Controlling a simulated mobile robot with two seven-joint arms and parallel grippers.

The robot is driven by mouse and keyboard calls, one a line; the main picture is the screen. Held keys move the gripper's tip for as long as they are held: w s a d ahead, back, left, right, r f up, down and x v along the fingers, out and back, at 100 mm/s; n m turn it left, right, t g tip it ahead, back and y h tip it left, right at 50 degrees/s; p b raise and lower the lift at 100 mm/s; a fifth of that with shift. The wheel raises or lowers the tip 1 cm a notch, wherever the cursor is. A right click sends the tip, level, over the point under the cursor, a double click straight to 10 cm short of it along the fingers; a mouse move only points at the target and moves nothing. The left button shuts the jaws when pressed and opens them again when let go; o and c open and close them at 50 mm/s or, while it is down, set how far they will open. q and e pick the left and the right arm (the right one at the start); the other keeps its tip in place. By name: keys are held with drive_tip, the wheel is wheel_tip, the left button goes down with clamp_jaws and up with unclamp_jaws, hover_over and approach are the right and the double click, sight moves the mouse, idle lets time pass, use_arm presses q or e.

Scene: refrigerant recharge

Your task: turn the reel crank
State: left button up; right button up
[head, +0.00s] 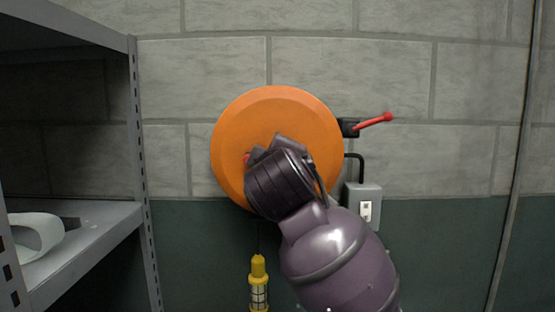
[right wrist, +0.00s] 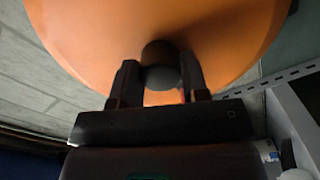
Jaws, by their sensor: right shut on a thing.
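The orange round reel (head: 275,105) is mounted on the block wall, in the middle of the head view. It also fills the top of the right wrist view (right wrist: 95,35). My right gripper (right wrist: 160,78) is at the reel's face, its two fingers on either side of a dark round crank knob (right wrist: 160,54), shut on it. In the head view my right wrist and forearm cover the lower face of the reel and hide the knob and most of the crank. A small red part (head: 246,158) shows beside the gripper. My left gripper is in neither view.
A red-handled lever (head: 375,121) on a black bracket sticks out right of the reel. A grey outlet box (head: 362,200) with a black cable is below it. A yellow work lamp (head: 259,285) hangs under the reel. Metal shelving (head: 85,245) stands at the left, holding a pale curved object (head: 38,235).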

drive_tip(key=shift+f, duration=0.1)
idle(0.4)
drive_tip(key=o, duration=0.9)
drive_tip(key=shift+s, duration=0.1)
drive_tip(key=s, duration=0.5)
drive_tip(key=s+b, duration=0.1)
drive_tip(key=s, duration=0.4)
drive_tip(key=shift+s+d+r, duration=0.1)
drive_tip(key=shift+s+r, duration=0.1)
drive_tip(key=shift+s, duration=0.15)
